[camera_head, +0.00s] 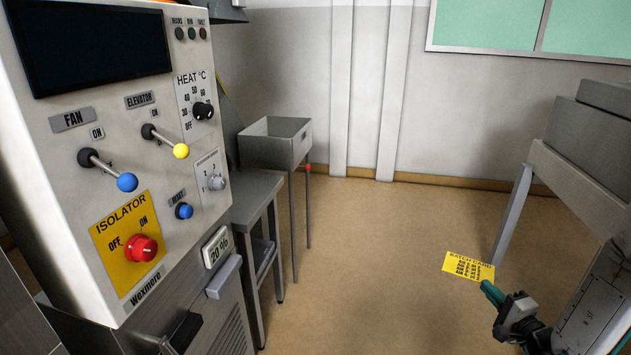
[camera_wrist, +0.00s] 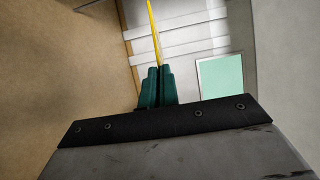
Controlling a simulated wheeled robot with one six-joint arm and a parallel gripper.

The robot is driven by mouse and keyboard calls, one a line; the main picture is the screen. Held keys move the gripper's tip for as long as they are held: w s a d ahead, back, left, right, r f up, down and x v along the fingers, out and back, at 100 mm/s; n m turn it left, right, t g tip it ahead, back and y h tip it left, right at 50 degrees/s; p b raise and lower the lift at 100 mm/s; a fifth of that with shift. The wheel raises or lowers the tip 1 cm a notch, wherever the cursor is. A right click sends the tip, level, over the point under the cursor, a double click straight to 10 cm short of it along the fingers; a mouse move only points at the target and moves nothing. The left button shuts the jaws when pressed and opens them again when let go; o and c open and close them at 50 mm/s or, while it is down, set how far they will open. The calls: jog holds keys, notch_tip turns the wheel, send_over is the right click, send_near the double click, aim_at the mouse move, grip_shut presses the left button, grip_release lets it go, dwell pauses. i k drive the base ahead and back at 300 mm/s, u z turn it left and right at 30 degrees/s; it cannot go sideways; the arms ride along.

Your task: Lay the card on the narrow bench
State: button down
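The card (camera_head: 468,266) is yellow with black print headed "BATCH CARD". It is held in the air at the lower right of the head view, above the brown floor. My gripper (camera_head: 488,288) has green fingers shut on the card's edge. In the wrist view the card (camera_wrist: 154,36) shows edge-on as a thin yellow strip rising from between the fingers (camera_wrist: 156,82). A narrow grey bench (camera_head: 254,190) with a lower shelf stands beside the control cabinet, left of the card and well apart from it. The cabinet hides part of the bench.
The control cabinet (camera_head: 118,215) with levers and knobs fills the left. A grey metal bin (camera_head: 288,150) on legs stands behind the bench. A grey structure (camera_head: 580,185) on legs is at the right, close to my arm. The floor (camera_head: 370,270) between them is clear.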

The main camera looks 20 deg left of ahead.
aim_at(246, 195)
jog(key=i, duration=2.35)
jog(key=u, duration=1.9)
